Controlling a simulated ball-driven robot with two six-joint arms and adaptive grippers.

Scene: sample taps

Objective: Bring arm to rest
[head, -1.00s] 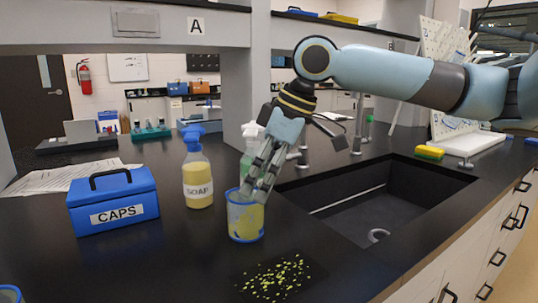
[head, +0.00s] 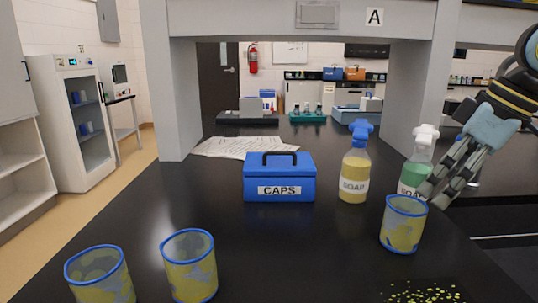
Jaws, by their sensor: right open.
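My right gripper (head: 447,182) shows at the right edge of the head view. Its fingers are open and point down and left, up and to the right of a blue-rimmed cup with yellow stains (head: 403,224). It holds nothing that I can see. From this view I cannot tell how close the fingertips are to the cup. They partly cover a green soap bottle (head: 417,170) with a white top. My left gripper is not in view.
Two more stained cups (head: 189,268) stand at the front left. A blue CAPS box (head: 279,184), a yellow soap bottle (head: 354,172) and papers (head: 240,147) are on the black bench. Green specks (head: 423,295) lie at the front. The sink is at the right edge.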

